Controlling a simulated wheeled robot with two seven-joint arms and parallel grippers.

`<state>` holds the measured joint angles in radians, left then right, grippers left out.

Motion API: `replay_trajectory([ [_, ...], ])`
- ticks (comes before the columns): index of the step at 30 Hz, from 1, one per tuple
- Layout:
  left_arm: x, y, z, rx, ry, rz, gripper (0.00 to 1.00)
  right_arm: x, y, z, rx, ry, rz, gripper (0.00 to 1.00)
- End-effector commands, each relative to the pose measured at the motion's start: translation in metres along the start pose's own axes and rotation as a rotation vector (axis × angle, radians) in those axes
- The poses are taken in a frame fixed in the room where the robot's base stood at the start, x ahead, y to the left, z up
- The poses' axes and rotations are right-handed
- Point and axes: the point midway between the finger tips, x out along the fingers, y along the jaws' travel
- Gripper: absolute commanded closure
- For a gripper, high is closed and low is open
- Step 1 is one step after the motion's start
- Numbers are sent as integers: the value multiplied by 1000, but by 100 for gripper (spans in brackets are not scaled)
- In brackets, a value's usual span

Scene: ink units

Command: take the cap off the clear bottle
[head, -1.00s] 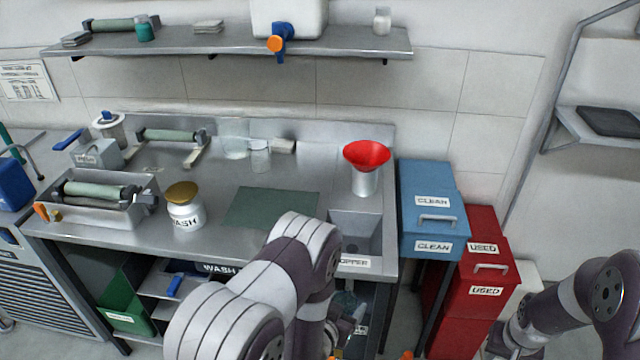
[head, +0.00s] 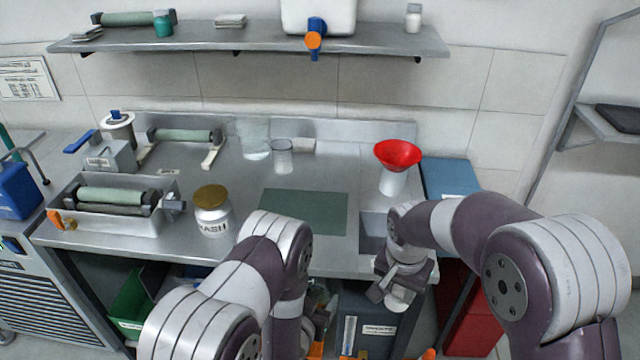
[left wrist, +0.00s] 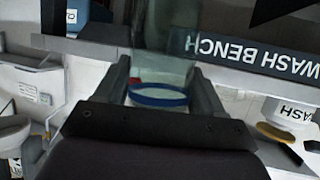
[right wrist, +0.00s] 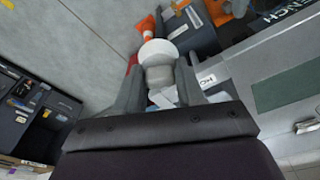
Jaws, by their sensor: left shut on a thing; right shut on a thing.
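The clear bottle (left wrist: 165,45) shows in the left wrist view as a see-through greenish body with a blue ring (left wrist: 158,95) close to the palm. My left gripper (left wrist: 160,85) is shut on it, with one finger on each side. In the head view my own forearm hides most of this grip. My right gripper (right wrist: 160,80) is shut on a small white and grey round piece (right wrist: 158,52), which looks like the cap. In the head view my right gripper (head: 388,290) is low in front of the bench's right end, apart from the left one.
The steel bench (head: 175,235) holds a white wash jar (head: 213,220) with a gold lid, a roller tray (head: 65,225), a green mat (head: 300,210) and a red funnel (head: 397,154). Blue (head: 450,178) and red (head: 470,330) bins stand to the right.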

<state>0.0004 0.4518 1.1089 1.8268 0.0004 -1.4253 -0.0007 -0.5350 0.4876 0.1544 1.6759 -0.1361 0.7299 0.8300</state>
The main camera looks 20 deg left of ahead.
Motion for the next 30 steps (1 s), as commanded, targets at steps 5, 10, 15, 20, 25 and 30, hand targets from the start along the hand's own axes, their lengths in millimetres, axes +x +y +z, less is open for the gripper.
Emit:
replay_trajectory([
  [5, 0, 0, -1, 0, 3, 1, 94, -28, -31, 18, 39, 13, 7, 98],
  [10, 0, 0, -3, 14, -5, -5, 94, -31, -33, 20, 51, 12, 12, 98],
  [15, 0, 0, -2, 33, -22, -13, 94, -31, -33, 20, 51, 12, 11, 98],
  [20, 5, 8, -48, 51, -23, 12, 94, -31, -33, 20, 51, 12, 11, 98],
  [25, 10, 18, -98, 74, -28, 43, 94, -31, -33, 20, 50, 12, 10, 99],
  [30, 14, 27, -146, 96, -35, 71, 94, -31, -33, 20, 50, 13, 10, 99],
])
